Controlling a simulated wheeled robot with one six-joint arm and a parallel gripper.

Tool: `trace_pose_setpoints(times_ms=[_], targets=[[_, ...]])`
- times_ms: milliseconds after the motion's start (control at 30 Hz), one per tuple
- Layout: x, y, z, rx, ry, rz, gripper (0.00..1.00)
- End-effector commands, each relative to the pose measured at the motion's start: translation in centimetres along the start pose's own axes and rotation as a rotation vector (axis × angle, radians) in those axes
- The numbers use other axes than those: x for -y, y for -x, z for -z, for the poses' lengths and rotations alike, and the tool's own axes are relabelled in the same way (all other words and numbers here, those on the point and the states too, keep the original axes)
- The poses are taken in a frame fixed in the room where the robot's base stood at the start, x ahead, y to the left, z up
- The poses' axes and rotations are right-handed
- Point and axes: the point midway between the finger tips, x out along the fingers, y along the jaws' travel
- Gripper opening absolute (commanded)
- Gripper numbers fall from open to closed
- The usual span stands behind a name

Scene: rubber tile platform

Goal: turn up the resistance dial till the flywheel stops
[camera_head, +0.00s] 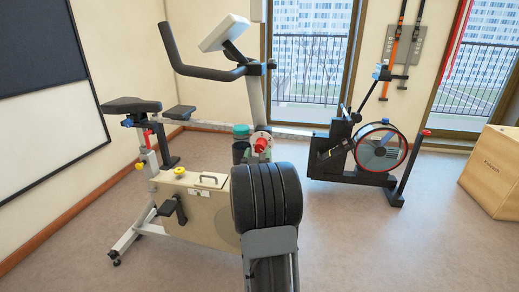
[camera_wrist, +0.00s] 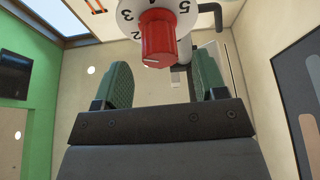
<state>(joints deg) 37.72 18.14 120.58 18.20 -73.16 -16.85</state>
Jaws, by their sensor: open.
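The red resistance dial (camera_head: 262,145) is on the post of the near exercise bike. In the wrist view the red knob (camera_wrist: 157,37) stands out from a white plate (camera_wrist: 128,14) with black numbers, 2 to 5 among them. A white line shows at the knob's lower end; which number it marks, I cannot tell. My gripper (camera_wrist: 164,68) is open, its green fingers to either side of and below the knob, apart from it. In the head view my gripper (camera_head: 241,141) is just left of the dial. A red-rimmed flywheel (camera_head: 381,148) shows on the black machine; whether it turns, I cannot tell.
The bike's cream housing (camera_head: 195,208), saddle (camera_head: 131,105) and dark handlebar (camera_head: 205,70) surround the dial's left side. A wooden box (camera_head: 492,170) stands at the right. Open floor (camera_head: 370,250) lies at the front right.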

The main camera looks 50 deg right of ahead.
Motion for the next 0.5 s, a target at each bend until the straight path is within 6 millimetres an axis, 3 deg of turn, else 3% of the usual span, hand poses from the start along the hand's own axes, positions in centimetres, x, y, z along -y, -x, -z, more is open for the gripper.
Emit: trace_pose_setpoints(times_ms=[200,500], targets=[[0.0,-2.4,0.0,0.0,0.0,-0.001,0.65],[0.0,-3.4,0.0,0.0,-0.001,0.0,0.65]])
